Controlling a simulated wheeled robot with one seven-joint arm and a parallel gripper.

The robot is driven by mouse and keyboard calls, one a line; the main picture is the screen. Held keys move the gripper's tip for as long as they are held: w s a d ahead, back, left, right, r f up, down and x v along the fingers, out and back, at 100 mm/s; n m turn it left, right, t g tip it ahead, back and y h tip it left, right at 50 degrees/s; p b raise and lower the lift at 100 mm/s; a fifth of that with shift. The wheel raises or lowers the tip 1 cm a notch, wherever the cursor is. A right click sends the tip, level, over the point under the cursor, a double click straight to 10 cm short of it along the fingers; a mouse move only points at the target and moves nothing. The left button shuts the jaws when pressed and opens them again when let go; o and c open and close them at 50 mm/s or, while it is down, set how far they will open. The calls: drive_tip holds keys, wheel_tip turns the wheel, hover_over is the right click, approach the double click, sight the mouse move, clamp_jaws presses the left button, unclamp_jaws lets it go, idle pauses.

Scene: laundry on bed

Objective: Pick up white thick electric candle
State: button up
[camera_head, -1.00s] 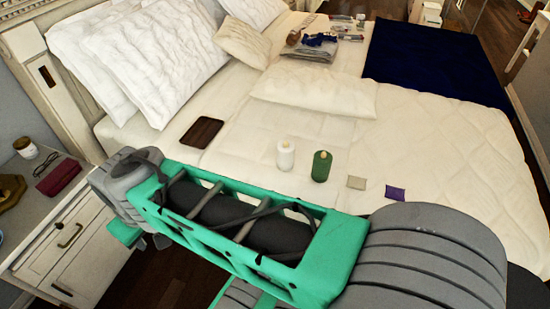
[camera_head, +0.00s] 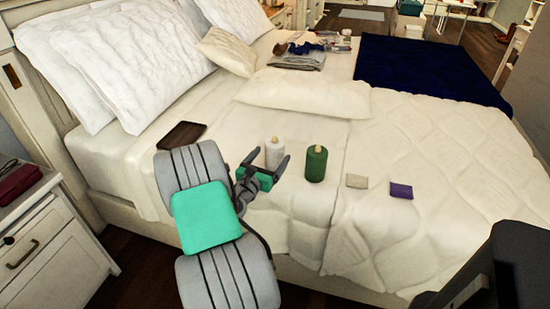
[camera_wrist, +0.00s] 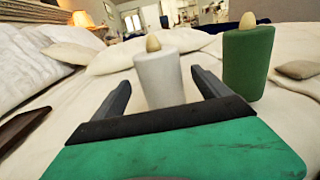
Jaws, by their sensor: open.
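The white thick electric candle (camera_head: 275,153) stands upright on the bed, with a tan flame-shaped tip. My gripper (camera_head: 268,159) is open, with its two fingers pointing toward the candle from the near side. In the wrist view the white candle (camera_wrist: 160,80) stands ahead, between the lines of the two fingers of my gripper (camera_wrist: 163,82). The fingers hide part of its lower body in the head view. I cannot tell whether they reach beside it.
A green candle (camera_head: 316,164) stands close to the right. A beige packet (camera_head: 357,181) and a purple packet (camera_head: 401,191) lie further right. A dark tray (camera_head: 181,135) lies to the left. A flat cushion (camera_head: 305,92) lies behind. The quilt between these is clear.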

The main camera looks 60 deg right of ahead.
drive_tip(key=d, duration=0.3)
drive_tip(key=shift+d, duration=0.35)
drive_tip(key=c, duration=1.5)
drive_tip(key=shift+c, duration=0.5)
